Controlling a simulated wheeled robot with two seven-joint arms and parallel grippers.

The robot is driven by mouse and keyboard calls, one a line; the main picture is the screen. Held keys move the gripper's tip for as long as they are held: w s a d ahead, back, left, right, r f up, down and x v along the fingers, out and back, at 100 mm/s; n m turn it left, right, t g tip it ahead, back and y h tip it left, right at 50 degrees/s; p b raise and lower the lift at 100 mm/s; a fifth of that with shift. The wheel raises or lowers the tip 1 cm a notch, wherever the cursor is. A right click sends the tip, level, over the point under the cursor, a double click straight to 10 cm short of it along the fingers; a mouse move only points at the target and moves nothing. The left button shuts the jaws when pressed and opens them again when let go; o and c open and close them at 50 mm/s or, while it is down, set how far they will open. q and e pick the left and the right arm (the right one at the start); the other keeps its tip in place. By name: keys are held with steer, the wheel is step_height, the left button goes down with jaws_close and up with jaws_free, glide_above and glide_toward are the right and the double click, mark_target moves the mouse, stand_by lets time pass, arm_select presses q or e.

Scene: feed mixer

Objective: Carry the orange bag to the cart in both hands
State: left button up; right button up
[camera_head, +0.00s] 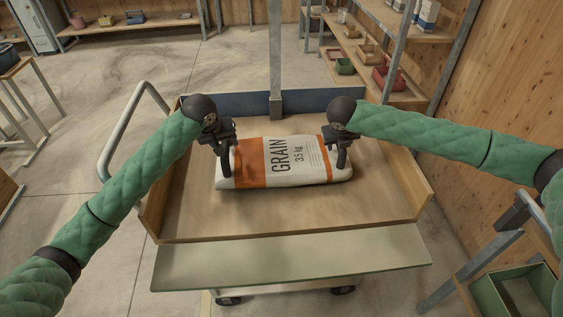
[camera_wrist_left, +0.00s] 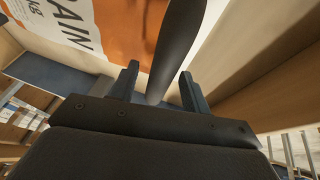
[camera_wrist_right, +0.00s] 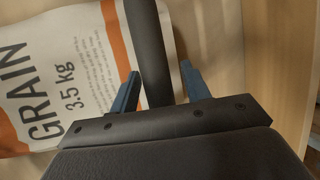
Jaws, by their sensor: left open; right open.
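The orange and white bag (camera_head: 284,172), printed "GRAIN 3.5 kg", lies flat on the wooden bed of the cart (camera_head: 200,215). My left gripper (camera_head: 227,160) is open at the bag's left end; the bag's orange part (camera_wrist_left: 122,30) shows in the left wrist view. My right gripper (camera_head: 342,155) is open at the bag's right end; the bag's printed face (camera_wrist_right: 75,70) shows in the right wrist view. A dark bar stands between the fingers in each wrist view. I cannot tell whether either gripper touches the bag.
The cart has low wooden side walls, a blue back panel (camera_head: 240,103) and a pale front ledge (camera_head: 290,258). A metal post (camera_head: 275,60) rises at its back. Shelves with bins (camera_head: 390,78) stand at the back right. A green bin (camera_head: 515,290) is at the lower right.

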steer(key=shift+r, duration=0.1)
arm_select(q)
steer(key=v, duration=0.9)
steer(key=shift+r, duration=0.15)
arm_select(e)
steer(key=v, duration=1.1)
steer(key=shift+s+r, duration=0.2)
steer(key=shift+r, duration=0.15)
